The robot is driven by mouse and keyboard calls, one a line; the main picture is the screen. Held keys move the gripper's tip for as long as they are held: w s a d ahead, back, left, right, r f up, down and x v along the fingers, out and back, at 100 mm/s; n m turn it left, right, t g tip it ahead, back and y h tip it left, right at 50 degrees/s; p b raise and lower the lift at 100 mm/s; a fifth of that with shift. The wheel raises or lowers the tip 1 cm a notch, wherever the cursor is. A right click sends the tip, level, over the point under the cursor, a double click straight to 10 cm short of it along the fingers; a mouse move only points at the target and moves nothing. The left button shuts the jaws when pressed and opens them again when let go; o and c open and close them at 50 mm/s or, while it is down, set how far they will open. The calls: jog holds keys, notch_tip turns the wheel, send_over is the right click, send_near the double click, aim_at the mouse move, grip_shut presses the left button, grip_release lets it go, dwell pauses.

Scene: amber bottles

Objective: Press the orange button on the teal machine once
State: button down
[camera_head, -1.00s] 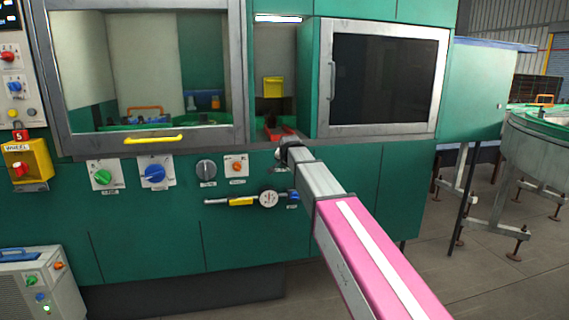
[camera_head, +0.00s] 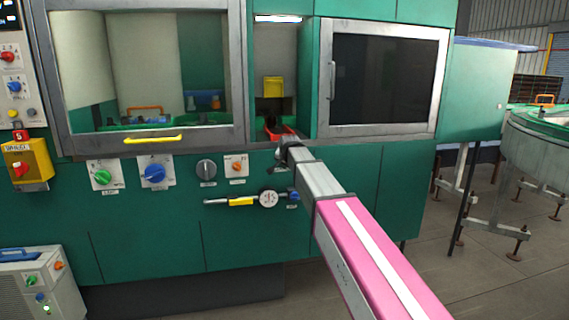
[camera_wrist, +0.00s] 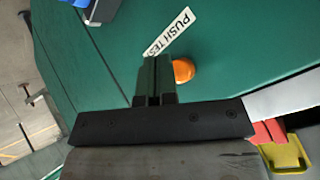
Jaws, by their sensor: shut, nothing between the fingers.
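The teal machine (camera_head: 340,185) fills the middle of the head view. In the wrist view, a round orange button (camera_wrist: 183,70) stands on its teal panel beside a white label (camera_wrist: 170,32) reading "PUSH TES", the rest cut off by my finger. My gripper (camera_wrist: 154,62) is shut and empty, with its fingertips just left of the button in that view. I cannot tell whether they touch it. In the head view my gripper (camera_head: 282,154) is at the panel below the narrow alcove, and that button is hidden there.
An orange knob (camera_head: 237,167), a blue knob (camera_head: 154,173) and a green knob (camera_head: 102,177) sit left on the panel.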

jog(key=shift+w, duration=0.15)
dwell(0.3)
jog(key=shift+w+a, duration=0.1)
jog(key=shift+w, duration=0.2)
jog(key=shift+w+a, duration=0.15)
jog(key=shift+w, duration=0.3)
dwell(0.7)
jog(key=shift+s, duration=0.2)
jog(key=shift+s+d, duration=0.25)
jog(key=shift+s, duration=0.45)
jog(key=s, duration=0.2)
jog(key=s+d, duration=0.1)
jog(key=s, duration=0.1)
jog(key=shift+s+d, duration=0.2)
jog(key=shift+s, duration=0.2)
dwell(0.6)
